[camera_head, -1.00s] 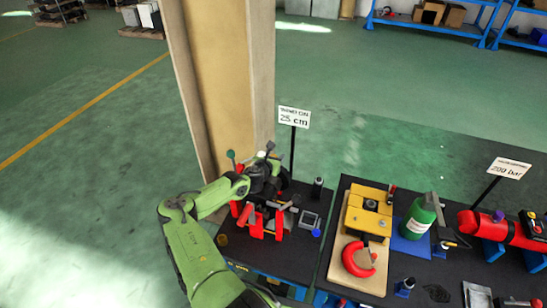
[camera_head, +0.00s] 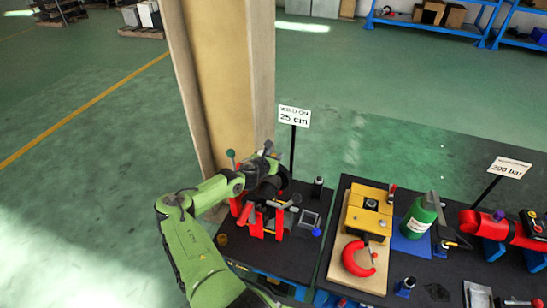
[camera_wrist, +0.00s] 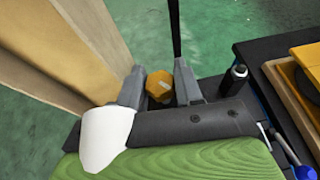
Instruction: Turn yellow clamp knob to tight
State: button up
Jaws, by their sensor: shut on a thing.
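The yellow clamp knob (camera_wrist: 159,86) shows in the wrist view between the two grey fingers of my gripper (camera_wrist: 157,80). The fingers close on it from left and right. A light slot or mark runs slanted across its face. In the head view my gripper (camera_head: 268,153) is above the red stand (camera_head: 277,222) on the left table. The knob is hidden there behind my arm and gripper, and the clamp's body is mostly covered too.
A beige column (camera_head: 225,80) stands close behind my gripper. A sign reading 25 cm (camera_head: 294,117) rises just to its right. A dark bottle (camera_head: 318,187) stands right of the stand. A yellow fixture (camera_head: 355,215) and green bottle (camera_head: 420,214) occupy the right table.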

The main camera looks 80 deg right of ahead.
aim_at(274, 155)
jog(key=m+g+b, duration=0.2)
jog(key=m+g+y+b, duration=0.1)
jog(key=shift+f+g+b, duration=0.25)
jog(key=shift+g+b, duration=0.05)
jog(key=shift+g, duration=0.1)
jog(key=shift+r+m+g+y+b, duration=0.15)
jog(key=shift+m+g+y+b, duration=0.55)
jog(key=shift+m+g+b, duration=0.4)
jog(key=o, duration=0.9)
jog(key=shift+o, duration=0.2)
jog(key=shift+r, duration=0.1)
notch_tip(274, 155, up, 10)
jog(key=shift+f, duration=0.1)
